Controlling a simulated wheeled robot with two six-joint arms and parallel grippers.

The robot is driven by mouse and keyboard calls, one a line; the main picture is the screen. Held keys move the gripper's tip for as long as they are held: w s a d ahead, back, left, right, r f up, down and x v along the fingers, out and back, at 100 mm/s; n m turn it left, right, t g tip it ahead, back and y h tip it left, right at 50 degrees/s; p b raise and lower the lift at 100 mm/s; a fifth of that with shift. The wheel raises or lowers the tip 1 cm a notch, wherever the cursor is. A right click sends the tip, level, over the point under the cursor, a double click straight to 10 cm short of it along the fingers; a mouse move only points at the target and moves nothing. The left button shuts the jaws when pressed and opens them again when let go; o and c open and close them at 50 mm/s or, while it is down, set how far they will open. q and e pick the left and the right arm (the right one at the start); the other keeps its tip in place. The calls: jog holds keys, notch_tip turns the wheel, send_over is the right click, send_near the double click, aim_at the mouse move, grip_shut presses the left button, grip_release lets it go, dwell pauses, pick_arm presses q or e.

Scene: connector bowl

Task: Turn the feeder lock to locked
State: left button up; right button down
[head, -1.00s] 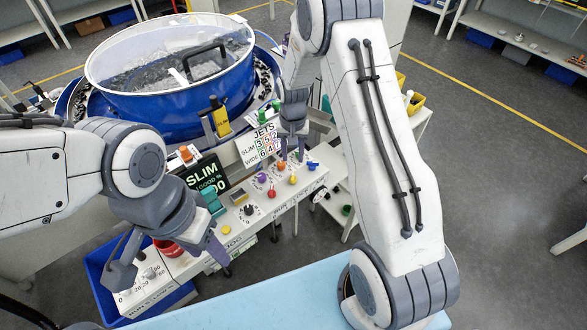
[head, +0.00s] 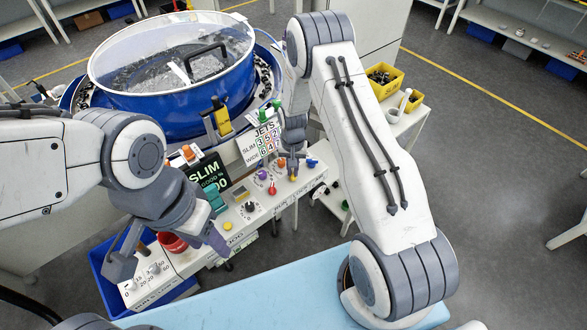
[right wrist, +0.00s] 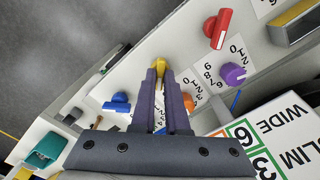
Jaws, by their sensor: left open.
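The control panel (head: 262,207) carries several coloured knobs; I cannot read which one is labelled as the feeder lock. My right gripper (head: 293,172) points down at a yellow knob (head: 293,179). In the right wrist view the fingers (right wrist: 161,75) are close together, with the yellow knob (right wrist: 159,64) between their tips, and they look shut on it. The fingers hide part of its dial and markings. My left gripper (head: 170,254) is open and empty above the left part of the panel.
Around the yellow knob are an orange knob (right wrist: 188,102), a blue knob (right wrist: 117,103), a purple knob (right wrist: 233,74) and a red knob (right wrist: 218,28). The JETS sign (head: 264,144) stands close behind. A blue bowl feeder (head: 180,110) with a clear lid is at the back.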

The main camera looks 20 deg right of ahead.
jog(key=shift+m, duration=0.3)
jog(key=m+b, duration=0.2)
jog(key=shift+f+m, duration=0.15)
jog(key=shift+m, duration=0.15)
jog(key=m+b, duration=0.2)
jog(key=m, duration=0.3)
jog(key=m+b, duration=0.2)
jog(key=m, duration=0.2)
jog(key=shift+w+m, duration=0.1)
jog(key=shift+m, duration=0.3)
jog(key=m, duration=0.2)
jog(key=m+b, duration=0.1)
jog(key=m, duration=0.1)
jog(key=shift+r+m, duration=0.2)
jog(key=shift+m, duration=0.2)
jog(key=shift+w, duration=0.1)
jog(key=c, duration=0.9)
grip_release()
jog(key=shift+a, duration=0.15)
